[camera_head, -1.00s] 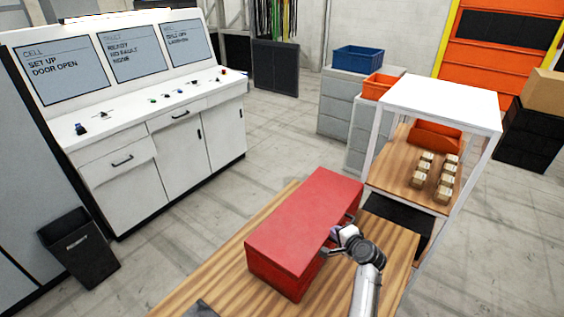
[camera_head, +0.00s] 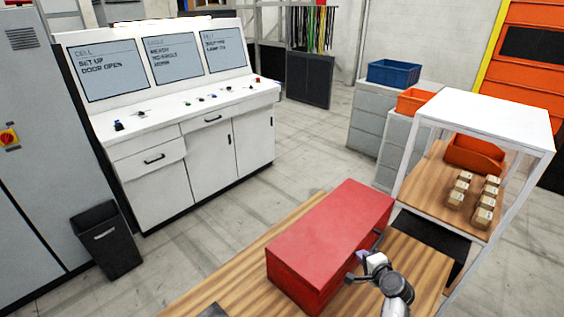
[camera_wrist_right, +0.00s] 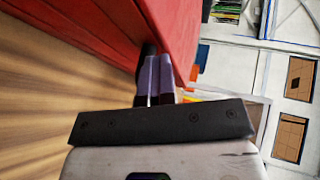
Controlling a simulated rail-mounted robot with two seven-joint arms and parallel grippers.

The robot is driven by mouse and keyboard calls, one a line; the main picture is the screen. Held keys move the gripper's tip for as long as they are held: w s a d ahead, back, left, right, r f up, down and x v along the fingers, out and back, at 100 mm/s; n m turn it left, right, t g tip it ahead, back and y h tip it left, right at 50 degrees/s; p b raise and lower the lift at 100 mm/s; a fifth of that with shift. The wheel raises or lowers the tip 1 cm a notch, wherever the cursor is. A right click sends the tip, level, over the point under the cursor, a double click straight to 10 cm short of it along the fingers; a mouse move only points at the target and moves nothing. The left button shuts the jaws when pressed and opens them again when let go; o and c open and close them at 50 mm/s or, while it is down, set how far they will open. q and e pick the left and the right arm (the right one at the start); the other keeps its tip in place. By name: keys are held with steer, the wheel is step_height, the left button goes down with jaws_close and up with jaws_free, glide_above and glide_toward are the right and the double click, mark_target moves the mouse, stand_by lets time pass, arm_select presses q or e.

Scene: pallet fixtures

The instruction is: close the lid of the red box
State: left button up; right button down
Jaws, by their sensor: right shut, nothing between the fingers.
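The red box (camera_head: 330,240) stands on the wooden table, its lid down flat on top as far as the head view shows. Its red side also fills the upper left of the right wrist view (camera_wrist_right: 95,28). My right gripper (camera_head: 362,268) is at the box's right long side, close to a dark handle (camera_head: 377,240) there. Its fingers (camera_wrist_right: 155,75) are together with nothing between them, right by the red surface; I cannot tell whether they touch it. My left gripper is not in view.
The wooden table (camera_head: 235,283) has free room left of the box. A white-framed shelf (camera_head: 490,112) with an orange bin (camera_head: 474,154) and several small cartons stands right of the box. A white console (camera_head: 200,150) and a black waste bin (camera_head: 107,243) stand at left.

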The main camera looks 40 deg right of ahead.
steer(key=shift+s+f, duration=0.1)
steer(key=shift+f, duration=0.35)
step_height(320, 180, up, 5)
steer(key=p, duration=0.5)
steer(key=f+b+v, duration=0.1)
steer(key=v, duration=0.9)
steer(key=shift+a, duration=0.25)
steer(key=shift+s, duration=0.15)
